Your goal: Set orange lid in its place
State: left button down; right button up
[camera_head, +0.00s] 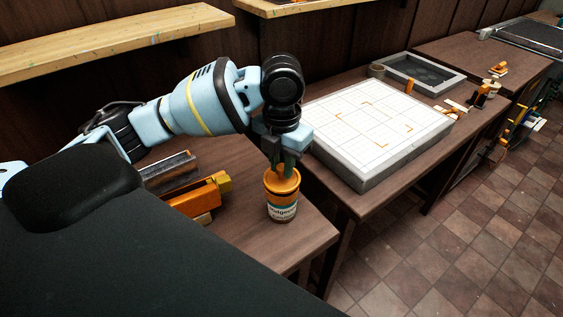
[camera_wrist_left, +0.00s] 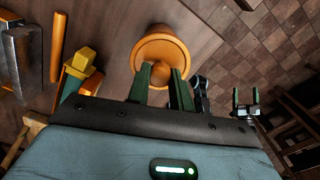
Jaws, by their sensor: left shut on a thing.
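The orange lid (camera_head: 281,181) is at the top of a labelled tub (camera_head: 283,207) that stands upright near the corner of the near table. My left gripper (camera_head: 285,170) points down at the lid from above and is shut on it. In the left wrist view the round orange lid (camera_wrist_left: 163,56) fills the space ahead of the left gripper's green fingers (camera_wrist_left: 165,75). The lid covers the tub's opening, and I cannot tell if it is fully seated. My right gripper does not show in the head view.
Orange and yellow tools (camera_head: 200,195) and a grey metal piece (camera_head: 168,170) lie left of the tub. A white gridded board (camera_head: 370,125) rests on the table behind to the right. A wooden shelf (camera_head: 110,40) is on the wall. The table edge is close to the tub's right.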

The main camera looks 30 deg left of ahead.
aim_at(282, 167)
pick_arm(q)
jog(key=shift+f, duration=0.85)
jog(key=c, duration=1.2)
grip_release()
jog(key=shift+o, duration=0.2)
jog(key=shift+r, duration=0.1)
notch_tip(282, 167, up, 8)
jog(key=shift+f, duration=0.2)
jog(key=shift+f, duration=0.1)
